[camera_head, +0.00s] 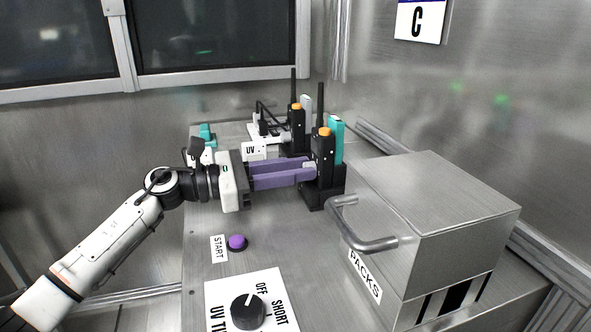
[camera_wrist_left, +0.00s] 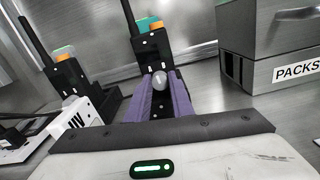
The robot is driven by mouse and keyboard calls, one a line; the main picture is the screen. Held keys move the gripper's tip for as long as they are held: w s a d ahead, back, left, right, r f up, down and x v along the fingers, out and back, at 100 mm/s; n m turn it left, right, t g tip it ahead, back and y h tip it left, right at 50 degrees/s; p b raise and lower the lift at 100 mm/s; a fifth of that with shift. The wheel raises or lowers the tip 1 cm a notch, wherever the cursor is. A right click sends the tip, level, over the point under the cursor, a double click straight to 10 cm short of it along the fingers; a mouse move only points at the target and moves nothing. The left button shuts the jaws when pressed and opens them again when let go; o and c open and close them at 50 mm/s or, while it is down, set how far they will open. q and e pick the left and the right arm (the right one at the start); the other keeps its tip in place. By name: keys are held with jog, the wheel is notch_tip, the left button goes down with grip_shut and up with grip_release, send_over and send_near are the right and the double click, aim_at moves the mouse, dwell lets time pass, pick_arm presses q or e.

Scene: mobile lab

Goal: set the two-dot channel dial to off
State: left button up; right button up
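Two black handset-like units with orange tops stand on the bench. The nearer unit (camera_head: 325,160) carries a small pale grey dial (camera_wrist_left: 160,82) on its face; the dots marking the units are too small to count. The farther unit (camera_head: 297,128) also shows at the left in the left wrist view (camera_wrist_left: 66,75). My left gripper (camera_head: 309,172) reaches from the left with two purple fingers. Its tips sit close on either side of the nearer unit's dial and appear closed on it. The dial's setting is not readable. My right gripper is not in view.
A metal box labelled PACKS (camera_head: 435,215) with a bar handle (camera_head: 362,228) stands to the right. A purple START button (camera_head: 236,242) and a black UV dial (camera_head: 248,310) are nearer on the bench. A white UV device (camera_head: 254,150) stands behind my gripper.

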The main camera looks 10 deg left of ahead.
pick_arm(q)
grip_shut()
jog(key=shift+n+p, duration=0.3)
jog(key=shift+n, duration=0.1)
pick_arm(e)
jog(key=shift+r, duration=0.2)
pick_arm(q)
jog(key=shift+r+n+p, duration=0.1)
jog(key=shift+n+p, duration=0.5)
jog(key=shift+n, duration=0.3)
jog(key=n+p, duration=0.2)
jog(key=n, duration=0.1)
jog(key=shift+n, duration=0.7)
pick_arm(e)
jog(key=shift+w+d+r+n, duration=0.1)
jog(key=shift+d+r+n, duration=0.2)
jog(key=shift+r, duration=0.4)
pick_arm(q)
jog(key=shift+p, duration=0.3)
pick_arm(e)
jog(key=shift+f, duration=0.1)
